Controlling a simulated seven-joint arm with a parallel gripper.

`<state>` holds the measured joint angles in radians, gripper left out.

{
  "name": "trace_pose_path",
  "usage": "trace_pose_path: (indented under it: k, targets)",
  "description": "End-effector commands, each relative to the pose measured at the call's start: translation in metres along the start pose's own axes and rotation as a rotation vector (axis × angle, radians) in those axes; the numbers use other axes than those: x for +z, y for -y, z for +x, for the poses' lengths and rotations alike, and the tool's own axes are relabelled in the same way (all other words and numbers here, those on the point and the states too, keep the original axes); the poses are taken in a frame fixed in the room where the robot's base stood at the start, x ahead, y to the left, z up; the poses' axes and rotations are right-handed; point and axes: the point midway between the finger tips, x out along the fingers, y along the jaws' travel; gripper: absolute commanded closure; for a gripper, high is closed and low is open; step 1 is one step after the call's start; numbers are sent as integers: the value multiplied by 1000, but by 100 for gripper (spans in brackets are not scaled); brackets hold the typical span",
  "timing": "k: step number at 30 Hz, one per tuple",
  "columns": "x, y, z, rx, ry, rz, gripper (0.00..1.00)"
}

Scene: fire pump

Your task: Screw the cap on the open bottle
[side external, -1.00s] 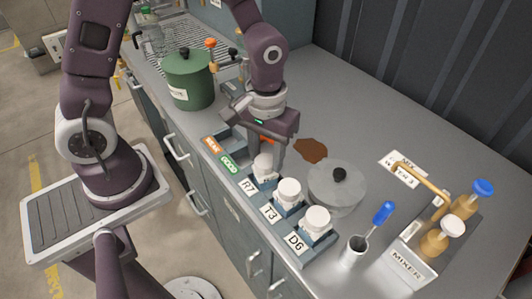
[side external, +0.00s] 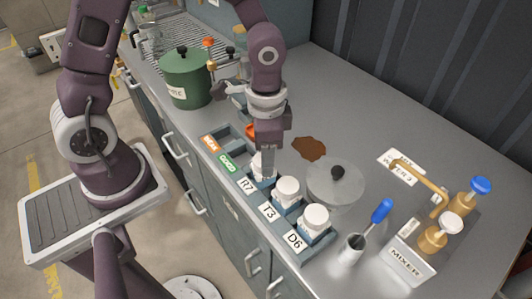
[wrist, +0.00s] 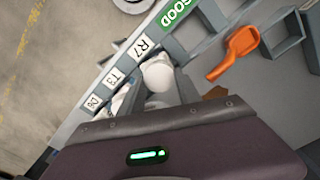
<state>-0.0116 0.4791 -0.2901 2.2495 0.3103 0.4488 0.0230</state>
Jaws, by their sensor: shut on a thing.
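A rack (side external: 240,172) holds three white-capped bottles labelled R7, T3 and D6. My gripper (side external: 267,168) points down at the R7 bottle (side external: 257,164), with its fingers shut at the white top. In the wrist view, the white round top (wrist: 158,75) shows beside a grey finger. The fingers partly hide it, so I cannot tell how the cap sits on the bottle. The T3 bottle (side external: 287,188) and the D6 bottle (side external: 315,220) stand upright with white tops.
An orange scoop (wrist: 238,48) lies by the rack's GOOD end. A green pot (side external: 187,78) is at the back left. The mixer (side external: 408,262) stands at the right.

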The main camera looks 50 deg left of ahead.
Motion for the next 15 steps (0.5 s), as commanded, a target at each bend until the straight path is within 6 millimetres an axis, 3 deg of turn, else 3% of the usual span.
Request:
trace_pose_path:
  k: [6, 10, 11, 15]
  targets:
    - [0, -1, 0, 0, -1, 257, 96]
    - [0, -1, 0, 0, 0, 261, 96]
    - [0, -2, 0, 0, 0, 261, 58]
    - [0, -2, 0, 0, 0, 259, 35]
